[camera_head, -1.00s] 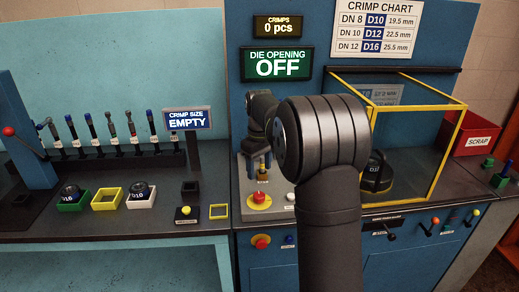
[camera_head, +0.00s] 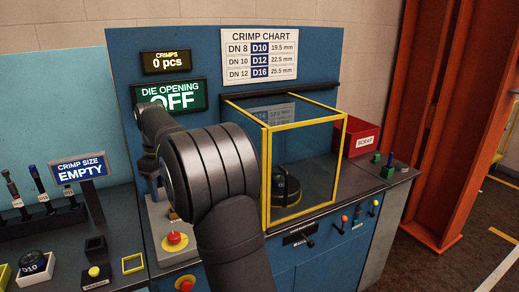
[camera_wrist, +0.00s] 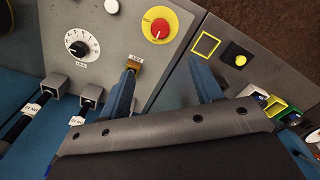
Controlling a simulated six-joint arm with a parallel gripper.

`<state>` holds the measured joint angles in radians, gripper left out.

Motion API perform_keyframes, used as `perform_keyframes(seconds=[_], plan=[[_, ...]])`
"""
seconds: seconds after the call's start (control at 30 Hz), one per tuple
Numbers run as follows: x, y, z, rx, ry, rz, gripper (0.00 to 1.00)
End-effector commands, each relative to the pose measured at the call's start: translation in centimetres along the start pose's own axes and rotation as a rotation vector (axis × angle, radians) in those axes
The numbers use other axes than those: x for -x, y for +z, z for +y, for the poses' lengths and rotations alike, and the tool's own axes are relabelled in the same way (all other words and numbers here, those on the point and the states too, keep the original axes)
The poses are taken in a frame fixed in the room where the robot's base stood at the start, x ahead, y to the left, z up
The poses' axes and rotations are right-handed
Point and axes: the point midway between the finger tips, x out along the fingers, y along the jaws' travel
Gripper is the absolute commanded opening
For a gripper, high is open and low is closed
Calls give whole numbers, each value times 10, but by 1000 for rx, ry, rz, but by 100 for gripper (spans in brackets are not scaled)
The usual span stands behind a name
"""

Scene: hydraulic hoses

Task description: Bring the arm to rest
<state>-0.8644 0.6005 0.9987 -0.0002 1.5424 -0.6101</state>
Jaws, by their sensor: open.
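My arm (camera_head: 215,165) reaches forward over the blue crimping bench in the head view. Its dark rounded link covers most of my gripper there. In the wrist view my gripper (camera_wrist: 163,85) is open, with two blue fingers well apart and nothing held between them. The left fingertip is close to a small brass-coloured tab (camera_wrist: 135,63) on the grey control panel; I cannot tell whether they touch. A red button on a yellow disc (camera_wrist: 159,29) lies beyond the fingertips, and it also shows in the head view (camera_head: 174,238).
A yellow-framed clear guard (camera_head: 305,165) stands right of my arm, with a dark round part (camera_head: 286,186) inside. A red scrap bin (camera_head: 361,134) is behind it. A CRIMP SIZE sign (camera_head: 80,169) stands at left. Hose ends (camera_wrist: 58,85) are near the wrist at left.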

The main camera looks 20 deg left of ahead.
Motion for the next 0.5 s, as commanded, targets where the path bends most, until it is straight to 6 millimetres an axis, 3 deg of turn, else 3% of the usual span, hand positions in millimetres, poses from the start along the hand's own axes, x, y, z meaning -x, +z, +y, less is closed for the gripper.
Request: perform_keyframes(seconds=[0.23,0.5], plan=[[-12,0,0,0,-1,-2,59],[-62,0,0,0,-2,-3,59]])
